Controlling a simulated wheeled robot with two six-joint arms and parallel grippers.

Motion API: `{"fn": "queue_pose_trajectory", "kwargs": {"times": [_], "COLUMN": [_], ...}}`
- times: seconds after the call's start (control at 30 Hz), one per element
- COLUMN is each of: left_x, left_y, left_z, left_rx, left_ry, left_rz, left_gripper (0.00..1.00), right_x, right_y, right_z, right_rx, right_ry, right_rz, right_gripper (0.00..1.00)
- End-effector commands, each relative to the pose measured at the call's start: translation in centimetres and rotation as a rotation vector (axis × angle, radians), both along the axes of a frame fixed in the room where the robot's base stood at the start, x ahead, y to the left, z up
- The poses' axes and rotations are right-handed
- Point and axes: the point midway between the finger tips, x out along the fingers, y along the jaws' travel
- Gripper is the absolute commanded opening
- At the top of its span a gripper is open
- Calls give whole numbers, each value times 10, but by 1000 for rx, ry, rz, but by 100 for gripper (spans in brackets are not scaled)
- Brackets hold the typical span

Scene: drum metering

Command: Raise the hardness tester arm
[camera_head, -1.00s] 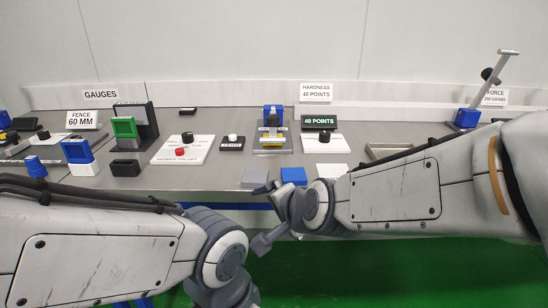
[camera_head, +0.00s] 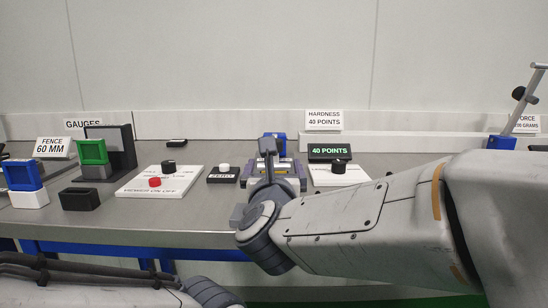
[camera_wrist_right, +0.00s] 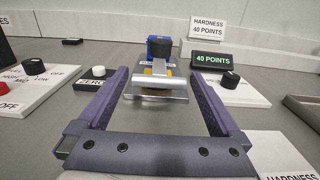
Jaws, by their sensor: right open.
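The hardness tester has a blue block (camera_head: 281,141) at its back and stands at the middle of the bench, partly hidden by my right gripper. In the right wrist view its blue post (camera_wrist_right: 159,46) stands behind a metal base plate (camera_wrist_right: 174,97). The tester arm shows there as a silver crossbar (camera_wrist_right: 160,82), low over the plate. My right gripper (camera_head: 273,166) is open, pointing at the tester. In the wrist view its fingers (camera_wrist_right: 160,76) lie to either side of the crossbar, with gaps visible. My left arm shows at the bottom left; its gripper is out of frame.
A green-lit display (camera_head: 329,152) reads 40 POINTS, with a black-knobbed white panel (camera_head: 350,176) before it. Left of the tester are a ZERO button box (camera_head: 222,177) and a white panel with black and red knobs (camera_head: 140,188).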

Motion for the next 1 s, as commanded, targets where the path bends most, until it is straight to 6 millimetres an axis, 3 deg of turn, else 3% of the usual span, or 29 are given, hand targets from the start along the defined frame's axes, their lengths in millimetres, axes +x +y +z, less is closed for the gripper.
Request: {"fn": "queue_pose_trajectory", "kwargs": {"times": [0.1, 0.3, 0.67, 0.7, 0.93, 0.97, 1.0], "left_x": [0, 0, 0, 0, 0, 0, 0], "left_y": [0, 0, 0, 0, 0, 0, 0], "left_z": [8, 14, 15, 15, 15, 15, 15], "left_rx": [0, 0, 0, 0, 1, 0, 0], "left_ry": [0, 0, 0, 0, 1, 0, 0], "left_rz": [0, 0, 0, 0, 0, 0, 0], "left_gripper": [0, 0, 0, 0, 0, 0, 0], "right_x": [23, 48, 54, 54, 54, 54, 54], "right_y": [-1, 1, 1, 1, 1, 1, 1], "right_z": [1, 1, -1, -1, 0, 0, 0], "right_rx": [-2, -2, -1, -2, -2, -2, -2], "right_ry": [2, 1, 1, 1, 1, 1, 1], "right_rz": [-3, 2, 4, 4, 4, 4, 4], "right_gripper": [100, 100, 100, 96, 8, 0, 0]}}
